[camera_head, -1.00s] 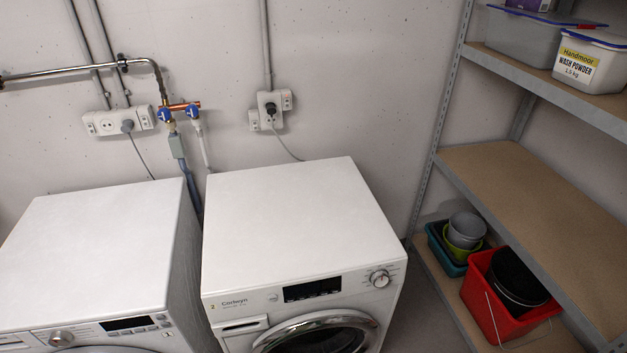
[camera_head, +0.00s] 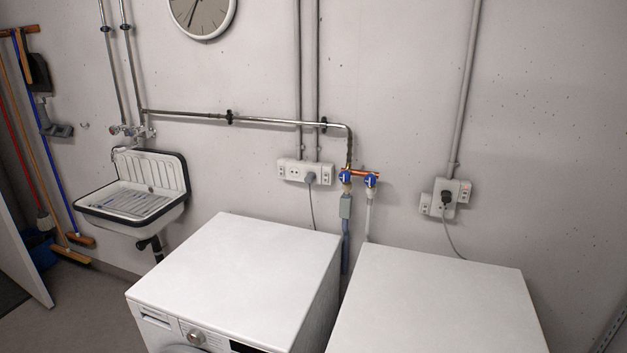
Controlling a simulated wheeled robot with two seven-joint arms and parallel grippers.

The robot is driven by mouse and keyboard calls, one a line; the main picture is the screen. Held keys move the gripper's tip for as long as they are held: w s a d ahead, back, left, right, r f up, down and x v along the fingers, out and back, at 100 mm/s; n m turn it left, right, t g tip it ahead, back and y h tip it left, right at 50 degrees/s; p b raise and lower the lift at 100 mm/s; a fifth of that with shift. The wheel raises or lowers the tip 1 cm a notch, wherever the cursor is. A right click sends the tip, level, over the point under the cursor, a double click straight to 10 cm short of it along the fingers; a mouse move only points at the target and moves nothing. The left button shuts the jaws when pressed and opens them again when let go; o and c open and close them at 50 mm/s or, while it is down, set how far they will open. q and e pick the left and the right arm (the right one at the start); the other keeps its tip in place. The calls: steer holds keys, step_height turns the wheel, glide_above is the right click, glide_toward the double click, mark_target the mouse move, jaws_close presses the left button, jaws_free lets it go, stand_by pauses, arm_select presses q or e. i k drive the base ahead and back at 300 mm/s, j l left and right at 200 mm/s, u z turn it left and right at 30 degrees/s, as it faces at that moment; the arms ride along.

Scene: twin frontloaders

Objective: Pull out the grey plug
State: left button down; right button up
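A grey plug (camera_head: 310,178) sits in the right end of a white double socket (camera_head: 291,171) on the back wall, above the left washing machine. Its thin grey cord (camera_head: 312,208) hangs down behind that machine. A black plug (camera_head: 446,197) sits in another socket box (camera_head: 437,206) further right, above the right machine, with its own grey cord. Neither of my grippers shows in the head view.
Two white front-loaders, left (camera_head: 240,265) and right (camera_head: 430,300), stand below the sockets with bare tops. Blue-handled taps (camera_head: 358,179) and hoses are just right of the grey plug. A sink (camera_head: 135,192) hangs at left, beside brooms (camera_head: 55,180).

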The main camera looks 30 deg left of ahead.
mark_target(311, 175)
steer(key=j+u, duration=0.15)
steer(key=j, duration=0.25)
steer(key=i+j+u, duration=0.2)
steer(key=j, duration=0.2)
steer(key=j+u, duration=0.15)
steer(key=j, duration=0.25)
steer(key=i+j+u, duration=0.15)
steer(key=j, duration=0.2)
steer(key=i+j+u, duration=0.15)
steer(key=j, duration=0.25)
